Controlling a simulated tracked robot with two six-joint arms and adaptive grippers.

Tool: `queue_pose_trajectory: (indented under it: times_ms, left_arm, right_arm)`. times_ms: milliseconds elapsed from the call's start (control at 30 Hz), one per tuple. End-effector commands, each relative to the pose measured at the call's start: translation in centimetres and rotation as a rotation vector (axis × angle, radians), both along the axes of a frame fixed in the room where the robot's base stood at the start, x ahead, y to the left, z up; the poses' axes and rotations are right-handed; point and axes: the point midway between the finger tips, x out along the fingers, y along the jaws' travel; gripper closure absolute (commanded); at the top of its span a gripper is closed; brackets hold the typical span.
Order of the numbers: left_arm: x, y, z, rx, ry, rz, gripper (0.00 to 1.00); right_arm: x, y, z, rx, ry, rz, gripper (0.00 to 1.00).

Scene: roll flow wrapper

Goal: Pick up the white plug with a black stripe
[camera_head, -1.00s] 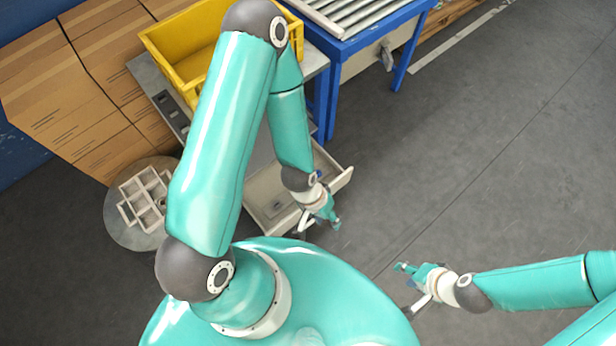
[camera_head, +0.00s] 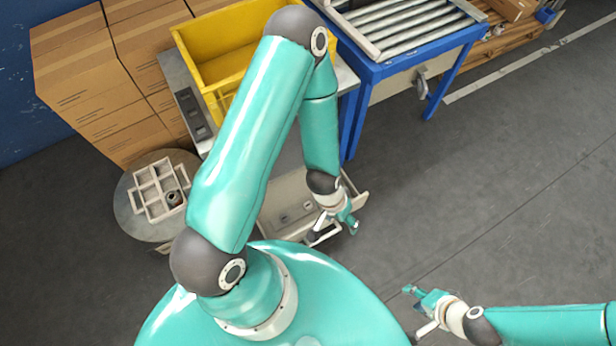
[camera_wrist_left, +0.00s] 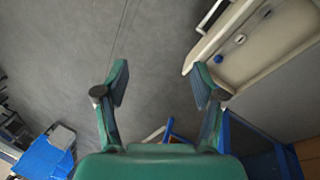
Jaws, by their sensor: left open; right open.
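An open grey-beige drawer (camera_head: 270,222) pulled out from the workbench holds small round items. The left wrist view shows the drawer (camera_wrist_left: 278,55) at the upper right, with a small white and dark round piece (camera_wrist_left: 240,39) and a blue round piece (camera_wrist_left: 218,59) in it. I cannot tell whether the white piece is the plug with the black stripe. My left gripper (camera_head: 350,222) is at the drawer's right end; it also shows in the left wrist view (camera_wrist_left: 162,83), open and empty, with bare floor between its fingers. My right gripper (camera_head: 411,291) is open and empty over the floor.
A yellow crate (camera_head: 215,68) stands on the bench behind my left arm. A blue-framed roller conveyor (camera_head: 390,62) is at the upper right. A round table (camera_head: 128,212) at left carries a divided tray (camera_head: 150,190) with a can (camera_head: 174,198).

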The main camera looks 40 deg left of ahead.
Motion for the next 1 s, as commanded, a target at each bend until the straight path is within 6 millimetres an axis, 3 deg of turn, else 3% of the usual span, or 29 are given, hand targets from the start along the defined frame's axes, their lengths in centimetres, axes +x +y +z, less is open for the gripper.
queue_pose_trajectory:
  times_ms: [33, 200, 600, 800, 1000]
  left_arm:
    - [1.0, 1.2, -2.9, 0.031, -0.013, 0.004, 0.32]
    - [4.3, 6.1, -9.7, 0.162, -0.033, -0.009, 0.32]
    - [8.5, 17.2, -24.1, 0.320, 0.057, -0.062, 0.32]
    - [9.6, 20.2, -28.6, 0.300, 0.080, -0.088, 0.32]
    - [10.3, 21.5, -30.3, 0.278, 0.078, -0.103, 0.32]
  right_arm:
    - [0.0, 0.0, -2.3, 0.000, 0.000, 0.000, 0.58]
    - [0.0, 0.0, -7.4, 0.000, 0.001, 0.000, 0.58]
    - [0.0, 0.0, -19.1, 0.000, 0.000, 0.000, 0.58]
    - [0.0, 0.0, -23.0, 0.000, 0.000, 0.000, 0.58]
    - [0.0, 0.0, -24.6, 0.000, 0.000, 0.000, 0.58]
